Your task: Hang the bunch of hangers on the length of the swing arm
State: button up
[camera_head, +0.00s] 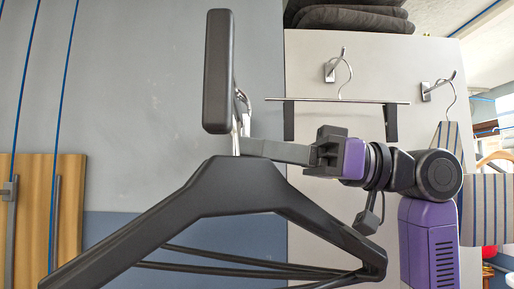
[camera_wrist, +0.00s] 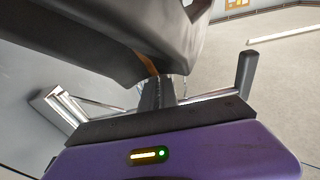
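The bunch of dark hangers (camera_head: 225,195) fills the front of the head view, shoulders spread and bars below. It also fills the upper part of the wrist view (camera_wrist: 100,35). My gripper (camera_head: 245,146) reaches in from the right, its fingers at the neck of the bunch, apparently shut on it. The wrist view shows the fingers (camera_wrist: 165,92) meeting the bunch. A black upright end piece (camera_head: 218,70), apparently of the swing arm, stands just above the neck and partly covers the metal hooks (camera_head: 240,105). The wrist view shows a chrome rod with a black end (camera_wrist: 246,75). Whether the hooks rest on the rod is hidden.
Behind, a pale panel carries wall hooks (camera_head: 333,66); a clip hanger (camera_head: 340,100) hangs from one. Striped cloth (camera_head: 487,209) hangs at the right. Dark folded items (camera_head: 355,18) lie on top of the panel. The grey wall at left stands behind a wooden board (camera_head: 68,210).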

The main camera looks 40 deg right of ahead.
jog(key=o, duration=0.5)
jog(key=b+v, duration=0.2)
jog(key=v, duration=0.5)
jog(key=shift+s+d, duration=0.2)
jog(key=shift+d, duration=0.1)
